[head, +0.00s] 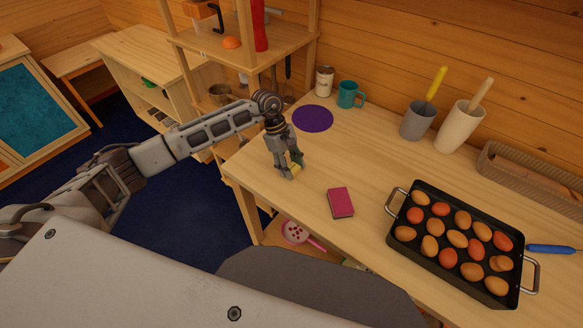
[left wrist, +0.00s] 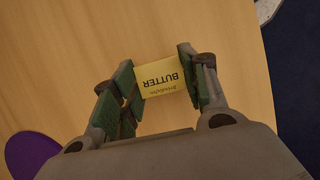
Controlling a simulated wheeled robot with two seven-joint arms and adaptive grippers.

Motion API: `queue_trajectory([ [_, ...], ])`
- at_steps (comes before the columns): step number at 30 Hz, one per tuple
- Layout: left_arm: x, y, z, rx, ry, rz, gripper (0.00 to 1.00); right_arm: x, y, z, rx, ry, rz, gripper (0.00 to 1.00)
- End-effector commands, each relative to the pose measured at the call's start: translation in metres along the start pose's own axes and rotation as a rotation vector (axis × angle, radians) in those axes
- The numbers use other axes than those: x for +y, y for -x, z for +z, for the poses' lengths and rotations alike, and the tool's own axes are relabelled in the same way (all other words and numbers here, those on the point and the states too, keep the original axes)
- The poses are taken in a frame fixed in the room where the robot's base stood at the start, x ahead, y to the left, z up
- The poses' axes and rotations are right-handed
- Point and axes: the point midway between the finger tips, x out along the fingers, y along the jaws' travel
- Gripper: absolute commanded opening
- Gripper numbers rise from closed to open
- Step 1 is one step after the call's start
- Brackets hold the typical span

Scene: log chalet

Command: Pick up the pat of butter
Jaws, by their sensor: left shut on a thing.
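The pat of butter (left wrist: 161,81) is a small yellow block with the word BUTTER on it. In the left wrist view it sits between the green-padded fingers of my left gripper (left wrist: 158,88). In the head view the butter (head: 295,168) shows as a small yellow patch at the fingertips of my left gripper (head: 290,170), near the left front edge of the wooden counter (head: 360,150). My left gripper points down and is shut on the butter. I cannot tell whether the butter still touches the counter. My right gripper is not in view.
A pink and dark block (head: 340,202) lies right of the gripper. A black tray (head: 393,238) of eggs stands further right. A purple round mat (head: 313,118), a teal mug (head: 349,94) and utensil pots (head: 418,120) are behind. A wooden shelf (head: 245,45) rises at the left.

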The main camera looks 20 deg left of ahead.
Motion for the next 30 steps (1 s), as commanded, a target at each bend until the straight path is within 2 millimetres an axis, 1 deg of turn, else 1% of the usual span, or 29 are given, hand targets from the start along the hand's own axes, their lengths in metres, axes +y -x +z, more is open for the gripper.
queue_trajectory([
  [5, 0.001, 0.010, 0.004, 0.000, -0.002, 0.002, 0.23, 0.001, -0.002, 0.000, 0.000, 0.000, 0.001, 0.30],
  [8, 0.001, 0.020, 0.008, 0.001, -0.001, 0.003, 0.23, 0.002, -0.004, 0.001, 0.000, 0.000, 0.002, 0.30],
  [21, 0.001, 0.077, 0.032, 0.000, -0.002, 0.003, 0.23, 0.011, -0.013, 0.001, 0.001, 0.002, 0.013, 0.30],
  [25, 0.000, 0.086, 0.035, 0.001, -0.001, 0.001, 0.23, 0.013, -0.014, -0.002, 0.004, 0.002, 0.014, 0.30],
  [30, 0.000, 0.091, 0.038, 0.000, 0.000, 0.001, 0.23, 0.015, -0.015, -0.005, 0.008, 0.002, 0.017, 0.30],
])
